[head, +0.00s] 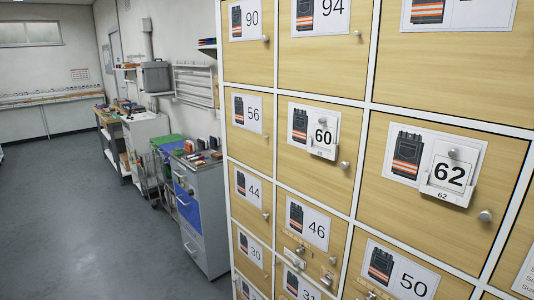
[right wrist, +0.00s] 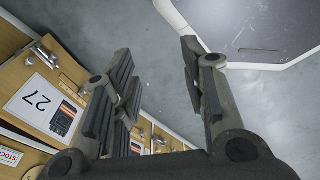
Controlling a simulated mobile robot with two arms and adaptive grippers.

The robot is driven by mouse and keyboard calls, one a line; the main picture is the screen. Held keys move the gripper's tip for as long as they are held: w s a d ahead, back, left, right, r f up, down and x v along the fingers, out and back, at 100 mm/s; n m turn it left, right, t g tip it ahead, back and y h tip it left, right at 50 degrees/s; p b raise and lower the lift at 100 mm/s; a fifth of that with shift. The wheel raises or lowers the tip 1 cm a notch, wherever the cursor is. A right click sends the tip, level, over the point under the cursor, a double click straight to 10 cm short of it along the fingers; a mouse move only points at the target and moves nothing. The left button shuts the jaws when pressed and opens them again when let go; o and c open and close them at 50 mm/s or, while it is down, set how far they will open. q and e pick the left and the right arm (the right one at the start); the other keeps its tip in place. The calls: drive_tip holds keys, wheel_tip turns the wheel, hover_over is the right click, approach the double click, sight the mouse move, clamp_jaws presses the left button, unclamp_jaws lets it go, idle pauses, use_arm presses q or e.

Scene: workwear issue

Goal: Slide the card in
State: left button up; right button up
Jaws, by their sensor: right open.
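In the head view a white card marked 62 (head: 449,175) sits in a white holder on a locker door at the right, with a small 62 on the holder's lower lip. A smaller card marked 60 (head: 321,135) sits in a similar holder on the door to its left. No loose card is visible. My right gripper (right wrist: 155,55) shows in the right wrist view, open, with nothing between its fingers. Its fingers are beside low locker doors, over grey floor. Neither of my grippers shows in the head view.
Wooden locker doors with picture labels and round knobs fill the right of the head view; lower doors carry metal fittings (head: 294,263). A door labelled 27 (right wrist: 41,101) is at left in the wrist view. A grey-blue cabinet (head: 203,215) stands farther back. The floor (head: 90,230) at left is clear.

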drive_tip(key=shift+s+d+f, duration=0.1)
drive_tip(key=shift+s+d, duration=0.05)
drive_tip(key=shift+s, duration=0.45)
drive_tip(key=shift+s+d+f, duration=0.1)
drive_tip(key=shift+s, duration=0.5)
idle(0.4)
